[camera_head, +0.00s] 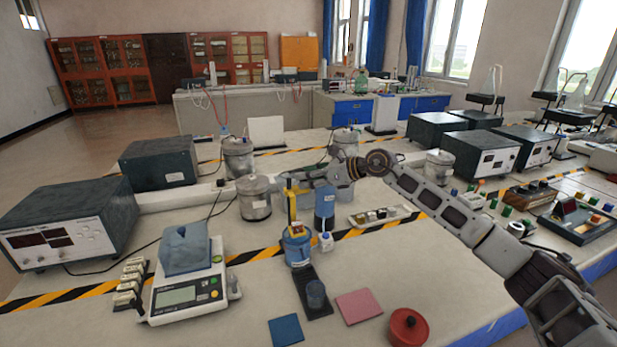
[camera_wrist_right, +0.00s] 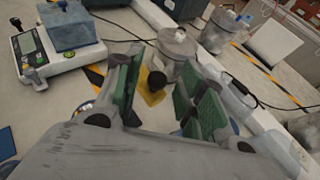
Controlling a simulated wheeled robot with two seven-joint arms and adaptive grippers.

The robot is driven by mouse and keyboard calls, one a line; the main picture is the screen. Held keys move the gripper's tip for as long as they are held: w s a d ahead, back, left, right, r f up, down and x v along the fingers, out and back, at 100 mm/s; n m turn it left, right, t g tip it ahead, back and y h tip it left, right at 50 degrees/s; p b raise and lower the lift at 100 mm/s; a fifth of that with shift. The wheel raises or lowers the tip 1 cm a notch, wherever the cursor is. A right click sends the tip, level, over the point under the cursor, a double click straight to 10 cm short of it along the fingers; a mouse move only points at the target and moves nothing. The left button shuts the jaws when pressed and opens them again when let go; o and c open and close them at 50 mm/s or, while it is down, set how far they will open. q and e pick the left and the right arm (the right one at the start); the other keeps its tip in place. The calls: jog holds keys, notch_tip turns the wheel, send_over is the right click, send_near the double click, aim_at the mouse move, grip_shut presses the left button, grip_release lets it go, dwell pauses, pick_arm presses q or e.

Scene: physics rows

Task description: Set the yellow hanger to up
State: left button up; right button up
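The yellow hanger (camera_head: 292,205) stands upright above a blue, round-based apparatus (camera_head: 297,247) in the middle of the table. My right gripper (camera_head: 291,181) reaches in from the right, with its fingers at the hanger's upper end. In the right wrist view the right gripper (camera_wrist_right: 158,98) is open, its green-padded fingers spread on either side. A yellow part (camera_wrist_right: 150,96) and a dark round knob (camera_wrist_right: 157,81) show in the gap, and the pads look clear of them. The hanger's lower part is partly hidden in that view. My left gripper is not in view.
A balance (camera_head: 188,293) with a blue block stands at the left. A blue cylinder (camera_head: 325,205) and a small white bottle (camera_head: 326,242) stand close right of the apparatus. Metal cans (camera_head: 254,200) stand behind. A red lidded pot (camera_head: 408,326) is at the front.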

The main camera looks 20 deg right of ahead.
jog(key=v, duration=1.2)
dwell(0.4)
jog(key=shift+a, duration=0.1)
dwell(0.5)
